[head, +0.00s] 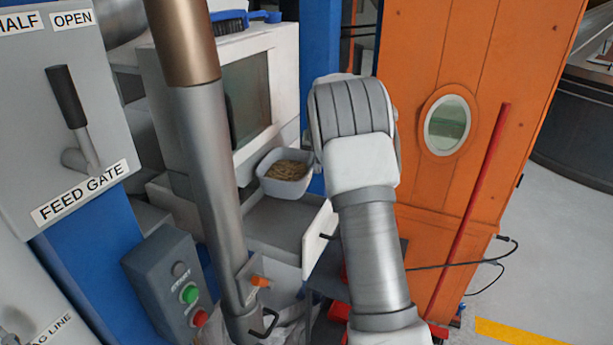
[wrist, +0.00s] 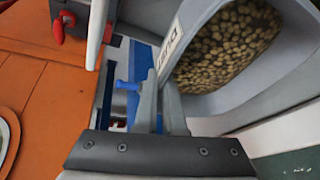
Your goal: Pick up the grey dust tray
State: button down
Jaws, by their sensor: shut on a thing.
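A light grey tray (head: 287,176), filled with brown grain-like pieces, is in the middle of the head view, just left of my forearm. In the wrist view the tray (wrist: 262,95) fills the upper right, with its contents facing the camera. My gripper (wrist: 160,92) is shut at the edge of the tray, with the two fingers close together beside the label. The exact contact is partly hidden. In the head view my arm covers the gripper.
A grey box-like ledge (head: 283,225) lies below the tray, with a white open flap (head: 320,240) on its right. A metal pipe (head: 213,170) stands at left. An orange casing (head: 440,60) with a round window and a red bar (head: 468,210) stand close on the right.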

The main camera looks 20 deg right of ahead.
jog(key=w+d+p, duration=0.4)
jog(key=w+d, duration=0.4)
jog(key=d, duration=0.1)
jog(key=shift+w, duration=0.25)
dwell(0.4)
jog(key=shift+d+p, duration=0.1)
jog(key=shift+p, duration=0.25)
jog(key=shift+r, duration=0.1)
